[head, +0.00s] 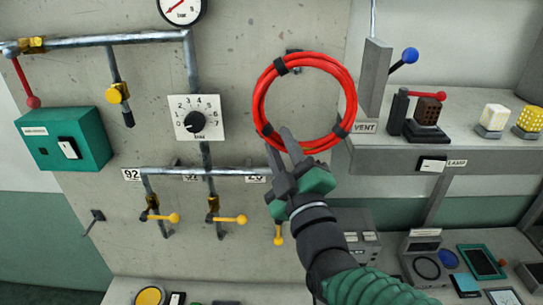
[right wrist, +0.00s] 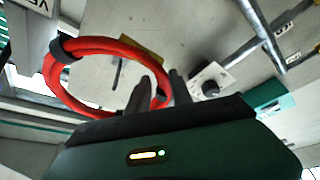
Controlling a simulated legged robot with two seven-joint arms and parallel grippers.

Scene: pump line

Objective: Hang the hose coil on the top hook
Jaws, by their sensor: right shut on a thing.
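The red hose coil (head: 348,95), bound with black bands, is held upright in front of the grey panel. My right gripper (head: 283,142) is shut on the coil's lower left part. The coil also shows in the right wrist view (right wrist: 95,45), running between the fingers (right wrist: 157,92). A dark hook (head: 292,51) shows on the panel just behind the coil's upper edge, partly hidden. I cannot tell whether the coil touches it. A lower hook (head: 95,217) is at the panel's left, empty. My left gripper is not in view.
A dial switch (head: 196,120) and horizontal pipe (head: 190,171) with yellow-handled valves are left of the coil. A shelf (head: 470,157) with a red lever and blocks juts out at right. A green box (head: 64,140) is at far left.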

